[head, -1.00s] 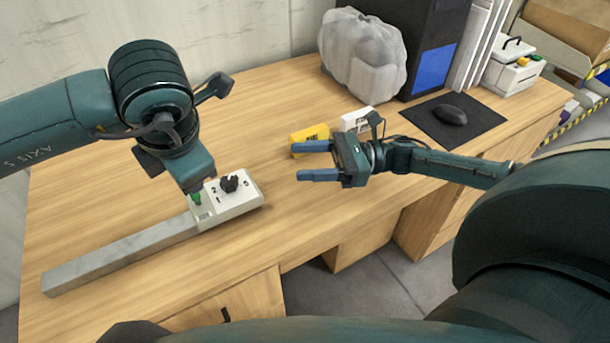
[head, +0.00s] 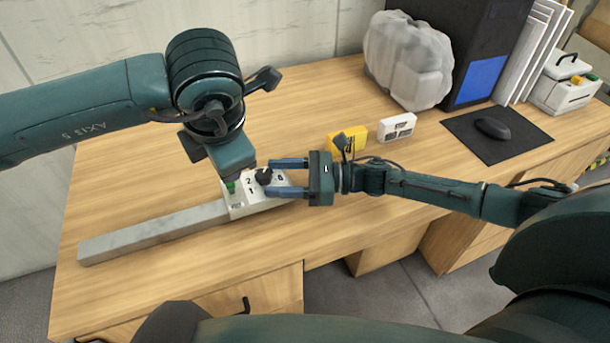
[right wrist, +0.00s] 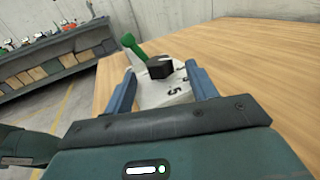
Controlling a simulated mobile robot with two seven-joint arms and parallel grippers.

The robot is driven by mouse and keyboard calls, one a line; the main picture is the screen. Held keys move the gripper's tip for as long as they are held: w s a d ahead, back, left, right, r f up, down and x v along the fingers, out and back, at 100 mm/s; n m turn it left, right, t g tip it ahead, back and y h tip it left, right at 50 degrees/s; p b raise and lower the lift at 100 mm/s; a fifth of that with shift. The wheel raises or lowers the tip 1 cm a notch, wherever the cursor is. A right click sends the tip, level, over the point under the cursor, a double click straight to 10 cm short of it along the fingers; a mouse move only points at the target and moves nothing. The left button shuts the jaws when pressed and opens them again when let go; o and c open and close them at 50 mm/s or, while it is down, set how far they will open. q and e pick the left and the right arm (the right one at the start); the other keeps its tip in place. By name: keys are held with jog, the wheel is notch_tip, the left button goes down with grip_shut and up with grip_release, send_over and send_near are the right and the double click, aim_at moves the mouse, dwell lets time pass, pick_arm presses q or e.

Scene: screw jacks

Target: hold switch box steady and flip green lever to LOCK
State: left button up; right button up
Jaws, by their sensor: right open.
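The white switch box (head: 243,209) lies on the desk at the end of a grey bar. It has a black knob (head: 264,176), printed numbers and a green lever (head: 230,187). The lever stands up behind the knob in the right wrist view (right wrist: 133,45). My right gripper (head: 272,177) is open, its fingers reaching from the right to either side of the box's knob end; I cannot tell whether they touch it. The box (right wrist: 168,95) shows between them in the right wrist view. My left gripper (head: 234,164) is over the lever end; its fingertips are hidden.
The grey bar (head: 150,232) runs left along the desk (head: 330,240). A yellow block (head: 346,141) and a white block (head: 397,127) stand behind my right gripper. A bagged object (head: 408,60), a mouse (head: 492,128) and its pad are farther right.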

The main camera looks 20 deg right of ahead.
jog(key=shift+x, duration=0.8)
grip_shut()
